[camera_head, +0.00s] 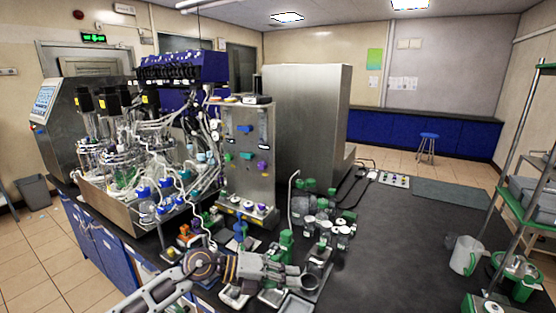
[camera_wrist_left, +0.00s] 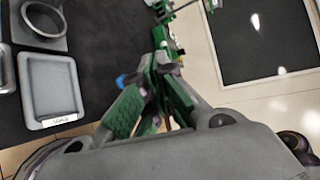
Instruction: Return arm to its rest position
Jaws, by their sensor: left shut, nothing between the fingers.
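My left arm comes in from the bottom left in the head view, and its gripper (camera_head: 285,276) is over the near edge of the dark bench, above small trays. In the left wrist view the gripper (camera_wrist_left: 160,55) shows green-padded fingers brought together with nothing held between them. A grey tray (camera_wrist_left: 50,92) and a grey ring holder (camera_wrist_left: 43,22) lie to the left of the fingers there. The fingertips are partly hard to make out against green parts behind them. My right gripper is not in view.
Twin bioreactors (camera_head: 120,165) with tubing stand at the left of the bench. A steel pump unit (camera_head: 247,150) stands beside them. Bottles with green caps (camera_head: 310,205) are close beyond the gripper. A jug (camera_head: 465,255) and rack are at right. The bench's right middle (camera_head: 405,235) is clear.

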